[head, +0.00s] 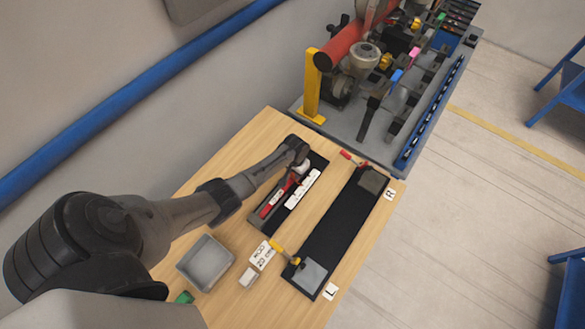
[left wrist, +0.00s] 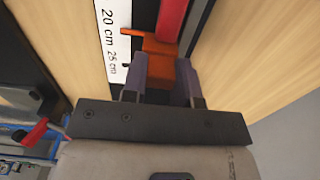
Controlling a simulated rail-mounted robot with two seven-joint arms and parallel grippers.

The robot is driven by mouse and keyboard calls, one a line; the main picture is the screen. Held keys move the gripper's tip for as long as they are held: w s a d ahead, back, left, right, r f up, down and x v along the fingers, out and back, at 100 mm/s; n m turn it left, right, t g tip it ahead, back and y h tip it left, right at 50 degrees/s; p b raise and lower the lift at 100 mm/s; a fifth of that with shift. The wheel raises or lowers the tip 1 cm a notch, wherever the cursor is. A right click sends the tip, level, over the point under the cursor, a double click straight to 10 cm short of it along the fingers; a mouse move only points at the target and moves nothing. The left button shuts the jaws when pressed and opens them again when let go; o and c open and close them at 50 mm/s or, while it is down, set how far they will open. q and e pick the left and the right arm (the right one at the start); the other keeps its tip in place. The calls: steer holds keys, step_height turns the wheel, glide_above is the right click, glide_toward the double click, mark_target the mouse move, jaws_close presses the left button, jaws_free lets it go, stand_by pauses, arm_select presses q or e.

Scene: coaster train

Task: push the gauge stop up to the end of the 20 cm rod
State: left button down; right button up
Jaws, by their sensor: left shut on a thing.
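The orange gauge stop (left wrist: 158,50) sits in the dark gauge channel in the left wrist view, its thin pointer lying over the white scale by the 20 cm mark. My left gripper (left wrist: 160,72) is shut on the stop, one finger on each side. The red rod (left wrist: 172,18) lies along the channel; its near end appears to meet the stop, but I cannot tell whether they touch. In the head view the rod (head: 272,202) lies in the black gauge (head: 258,220) beside the white scale (head: 303,188). My left gripper (head: 300,165) covers the gauge's far end. My right gripper is not in view.
A black mat (head: 335,232) with grey end pads lies right of the gauge, with a red-handled clamp (head: 350,157) and a yellow one (head: 282,252) near its ends. A grey bin (head: 206,262) stands near left. A machine (head: 385,90) stands beyond the table.

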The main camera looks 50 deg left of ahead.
arm_select(q)
steer(key=c, duration=0.9)
jaws_free()
steer(key=shift+r, duration=0.35)
step_height(320, 180, up, 13)
steer(key=shift+r+p, duration=0.1)
steer(key=shift+p, duration=0.3)
